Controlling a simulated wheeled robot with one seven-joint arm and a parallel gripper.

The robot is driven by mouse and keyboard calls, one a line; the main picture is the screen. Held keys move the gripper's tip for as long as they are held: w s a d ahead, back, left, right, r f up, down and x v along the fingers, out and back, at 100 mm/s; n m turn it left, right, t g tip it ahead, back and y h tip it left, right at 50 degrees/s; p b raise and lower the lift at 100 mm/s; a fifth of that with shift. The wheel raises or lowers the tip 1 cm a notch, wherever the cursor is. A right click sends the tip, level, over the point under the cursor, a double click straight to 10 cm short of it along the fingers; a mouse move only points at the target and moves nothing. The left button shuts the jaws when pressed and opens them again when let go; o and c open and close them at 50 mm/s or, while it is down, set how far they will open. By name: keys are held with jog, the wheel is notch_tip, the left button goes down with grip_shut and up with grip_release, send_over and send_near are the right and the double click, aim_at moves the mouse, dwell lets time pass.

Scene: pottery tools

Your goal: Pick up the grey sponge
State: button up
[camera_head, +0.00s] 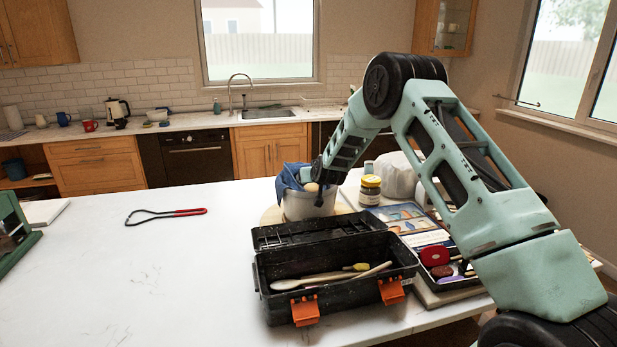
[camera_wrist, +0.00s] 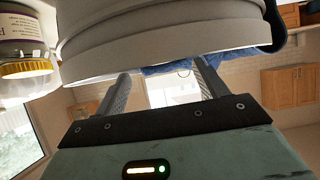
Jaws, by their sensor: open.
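I cannot make out a grey sponge for certain in either view. A pale grey-white tub (camera_head: 305,206) stands behind the toolbox, with a blue cloth (camera_head: 291,178) over its rim. A small tan rounded thing (camera_head: 311,187) shows at its top. My gripper (camera_head: 320,187) points down at the tub's right rim. In the wrist view, which appears upside down, my gripper (camera_wrist: 162,80) has its two fingers apart. The tub wall (camera_wrist: 165,35) hides their tips, and blue cloth (camera_wrist: 170,69) shows between them. The tub's inside is hidden.
A black open toolbox (camera_head: 335,285) with pale tools stands in front of the tub. A yellow-lidded jar (camera_head: 370,189) and a tray with red tools (camera_head: 437,257) lie to the right. A red-handled loop tool (camera_head: 168,214) lies left; the white counter (camera_head: 130,275) is largely clear there.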

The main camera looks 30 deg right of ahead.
jog(key=shift+p+x, duration=1.6)
jog(key=shift+x, duration=0.55)
jog(key=shift+w+d+f, duration=0.2)
jog(key=shift+w+f, duration=0.2)
jog(key=shift+w, duration=0.1)
jog(key=c, duration=0.7)
